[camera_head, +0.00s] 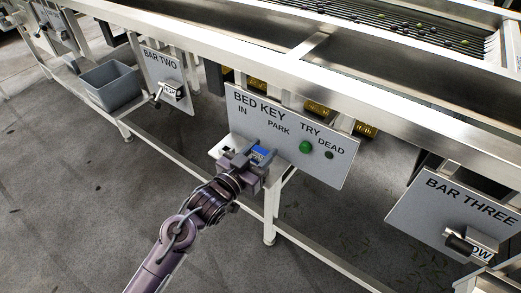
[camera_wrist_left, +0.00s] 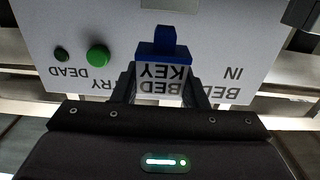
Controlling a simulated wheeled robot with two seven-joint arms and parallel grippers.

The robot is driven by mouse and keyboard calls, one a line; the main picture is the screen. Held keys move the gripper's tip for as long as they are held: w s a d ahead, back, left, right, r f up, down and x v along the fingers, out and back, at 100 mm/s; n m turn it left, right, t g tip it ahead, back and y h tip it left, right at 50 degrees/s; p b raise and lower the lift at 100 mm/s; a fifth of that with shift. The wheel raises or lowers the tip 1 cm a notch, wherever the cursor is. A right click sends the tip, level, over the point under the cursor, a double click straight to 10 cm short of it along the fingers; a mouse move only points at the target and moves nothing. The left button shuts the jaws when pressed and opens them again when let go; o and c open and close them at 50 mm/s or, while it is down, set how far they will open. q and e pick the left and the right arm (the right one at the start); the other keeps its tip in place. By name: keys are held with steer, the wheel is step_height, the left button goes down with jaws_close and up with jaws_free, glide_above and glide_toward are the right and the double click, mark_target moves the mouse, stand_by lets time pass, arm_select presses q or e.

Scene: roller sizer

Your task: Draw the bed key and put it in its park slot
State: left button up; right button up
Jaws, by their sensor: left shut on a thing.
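The bed key (camera_head: 261,153) is a blue piece with a white BED KEY label; it also shows in the left wrist view (camera_wrist_left: 163,50). My left gripper (camera_head: 256,161) is shut on it, with a finger on each side of the label. The key is in front of the grey bed key panel (camera_head: 240,122), below the PARK lettering and right of IN. In the left wrist view the panel is upside down, and the key hides the PARK area. I cannot tell whether the key is in a slot or just in front of it. My right gripper is not in view.
A green button (camera_head: 306,147) under TRY and a dark DEAD lamp (camera_head: 329,155) are right of the key. The BAR TWO panel (camera_head: 160,66) and a grey bin (camera_head: 112,88) are left; the BAR THREE panel (camera_head: 420,205) is right. A steel frame rail runs above.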

arm_select(q)
steer(key=shift+p, duration=0.55)
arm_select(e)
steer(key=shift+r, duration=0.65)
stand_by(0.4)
arm_select(q)
steer(key=shift+f+b, duration=0.7)
steer(key=shift+f, duration=0.75)
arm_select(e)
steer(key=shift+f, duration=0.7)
arm_select(q)
steer(key=o, duration=1)
steer(key=shift+o, duration=0.2)
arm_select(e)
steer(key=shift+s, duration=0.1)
arm_select(q)
steer(key=v, duration=0.8)
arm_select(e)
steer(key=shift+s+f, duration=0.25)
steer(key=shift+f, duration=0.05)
arm_select(q)
steer(key=shift+w, duration=0.1)
